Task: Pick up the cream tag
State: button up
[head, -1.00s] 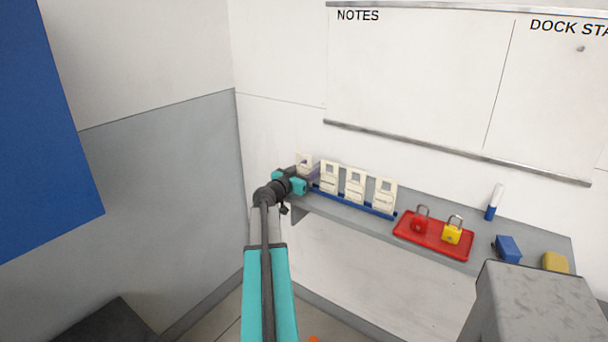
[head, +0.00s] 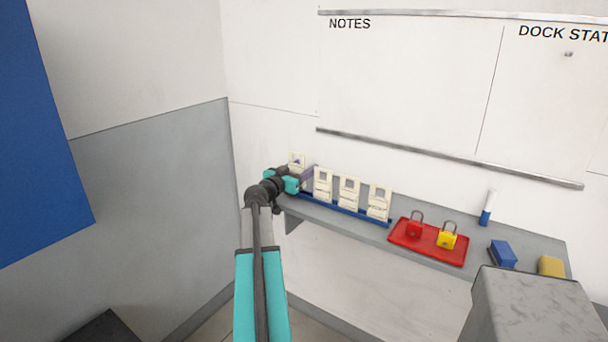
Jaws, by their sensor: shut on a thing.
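A cream tag (head: 297,160) with a small window shows at the left end of the row, just above and behind my gripper (head: 300,178). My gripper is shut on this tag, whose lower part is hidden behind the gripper. The tag stands upright and a little higher than its neighbours. Three more cream tags, the left one (head: 323,184), the middle one (head: 348,192) and the right one (head: 379,203), stand upright in a blue rack (head: 350,211) on the grey shelf.
The grey shelf (head: 420,215) runs along the white wall. A red tray (head: 430,254) holds a red padlock (head: 414,228) and a yellow padlock (head: 447,238). Farther right are a blue-and-white marker (head: 487,209), a blue block (head: 503,254) and a yellow block (head: 551,266).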

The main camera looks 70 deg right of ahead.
jog(key=a+r+b, duration=0.1)
jog(key=a+b, duration=0.2)
jog(key=a, duration=1.2)
jog(key=shift+s+a+r, duration=0.2)
jog(key=shift+s, duration=0.15)
jog(key=shift+w, duration=0.1)
